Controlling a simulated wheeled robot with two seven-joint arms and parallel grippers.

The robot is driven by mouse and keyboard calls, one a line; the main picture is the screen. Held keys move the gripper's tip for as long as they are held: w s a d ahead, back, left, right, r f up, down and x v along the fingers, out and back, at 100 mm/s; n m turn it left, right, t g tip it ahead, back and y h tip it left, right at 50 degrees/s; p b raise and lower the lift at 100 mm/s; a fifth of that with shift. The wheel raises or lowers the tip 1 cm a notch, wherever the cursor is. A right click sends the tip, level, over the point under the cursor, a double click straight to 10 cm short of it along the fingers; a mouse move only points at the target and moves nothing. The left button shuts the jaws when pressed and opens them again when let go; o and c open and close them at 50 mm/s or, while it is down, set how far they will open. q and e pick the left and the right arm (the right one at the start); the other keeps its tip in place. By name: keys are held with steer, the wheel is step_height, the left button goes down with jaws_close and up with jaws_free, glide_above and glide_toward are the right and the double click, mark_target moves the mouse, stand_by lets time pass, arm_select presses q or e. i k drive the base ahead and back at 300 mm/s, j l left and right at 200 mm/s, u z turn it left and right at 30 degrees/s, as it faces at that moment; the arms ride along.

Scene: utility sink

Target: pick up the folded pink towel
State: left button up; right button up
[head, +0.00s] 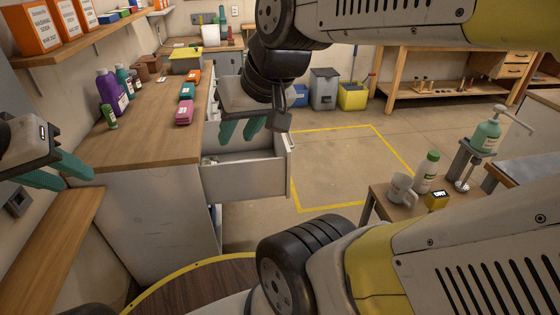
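A small pink folded bundle (184,112), which looks like the towel, lies on the wooden counter near its right edge. My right gripper (241,131) hangs above the open drawer, to the right of the pink bundle and apart from it. Its two teal fingers are spread with nothing between them. My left gripper (58,173) is at the left edge of the view, in front of the counter's near end. Its teal fingers are apart and seem empty; part of this gripper is cut off by the frame.
Blue (187,91) and orange (194,76) items lie behind the bundle. A purple bottle (108,92) and a green bottle (111,117) stand to its left. The drawer (245,178) juts out below. A small table with a mug (401,189) stands at right. The counter's near end is bare.

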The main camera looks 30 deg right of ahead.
mark_target(184, 114)
steer(key=k+l, duration=0.25)
steer(key=k, duration=0.15)
steer(key=k+l, duration=0.25)
steer(key=k, duration=0.15)
steer(key=k+l, duration=0.25)
steer(key=k, duration=0.15)
steer(key=k+l, duration=0.1)
steer(key=l, duration=0.3)
steer(key=k+l, duration=0.1)
steer(key=l, duration=0.3)
steer(key=k+l, duration=0.1)
steer(key=l, duration=0.3)
steer(key=k+l, duration=0.1)
steer(key=l, duration=0.25)
steer(key=j, duration=0.45)
steer(key=i+j, duration=0.1)
steer(key=j, duration=0.35)
steer(key=i+j+u, duration=0.1)
steer(key=j, duration=0.3)
steer(key=i+j+u, duration=0.1)
steer(key=i+j, duration=0.15)
steer(key=i, duration=0.15)
steer(key=i+j, duration=0.2)
steer(key=i, duration=0.15)
steer(key=i+j+u, duration=0.15)
steer(key=i, duration=0.25)
steer(key=i+l+u, duration=0.25)
steer(key=i+l, duration=1.2)
steer(key=i, duration=0.05)
